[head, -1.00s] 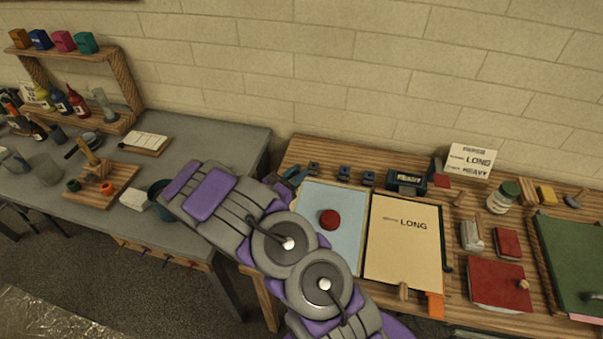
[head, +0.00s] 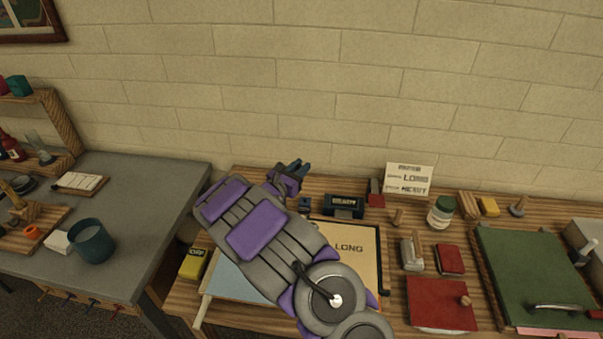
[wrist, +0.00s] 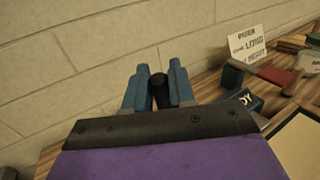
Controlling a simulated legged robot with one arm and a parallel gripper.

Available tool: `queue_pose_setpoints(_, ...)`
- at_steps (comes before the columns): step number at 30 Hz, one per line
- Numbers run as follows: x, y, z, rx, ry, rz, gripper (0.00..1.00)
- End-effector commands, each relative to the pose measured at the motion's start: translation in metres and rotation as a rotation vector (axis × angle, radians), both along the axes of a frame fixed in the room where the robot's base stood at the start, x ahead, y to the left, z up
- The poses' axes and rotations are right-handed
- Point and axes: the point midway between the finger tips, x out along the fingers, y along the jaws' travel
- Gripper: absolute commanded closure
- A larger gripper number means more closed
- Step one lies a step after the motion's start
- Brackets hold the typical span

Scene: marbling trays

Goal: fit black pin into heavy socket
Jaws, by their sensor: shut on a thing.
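My gripper (head: 293,169) is above the back left of the wooden bench, near the wall. In the wrist view its two blue fingers (wrist: 159,88) are shut on the black pin (wrist: 159,94), whose dark rounded end shows between them. The pin cannot be made out in the head view. The heavy socket, a dark box with a label that seems to read HEAVY (head: 343,206), stands at the back of the bench, right of my gripper and apart from it. In the wrist view the box (wrist: 242,100) is partly cut off by my wrist.
A small blue block (head: 304,204) stands left of the socket. A sign (head: 408,179) reading LONG and HEAVY, a red and black block (head: 376,194) and a jar (head: 441,212) stand to the right. A tan LONG sheet (head: 362,250) lies in front, partly behind my arm.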

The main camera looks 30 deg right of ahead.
Motion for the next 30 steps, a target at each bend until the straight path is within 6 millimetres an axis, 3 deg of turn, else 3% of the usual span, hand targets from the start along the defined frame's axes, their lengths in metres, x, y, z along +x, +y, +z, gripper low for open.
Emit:
queue_pose_setpoints(5, -0.002, -0.009, -0.001, 0.005, 0.001, -0.005, 1.0)
queue_pose_setpoints(12, -0.001, -0.001, 0.002, -0.003, -0.001, -0.004, 1.0)
queue_pose_setpoints(17, -0.001, 0.004, -0.01, -0.008, -0.001, -0.004, 1.0)
queue_pose_setpoints(30, -0.002, -0.008, -0.05, 0.003, 0.001, -0.005, 1.0)
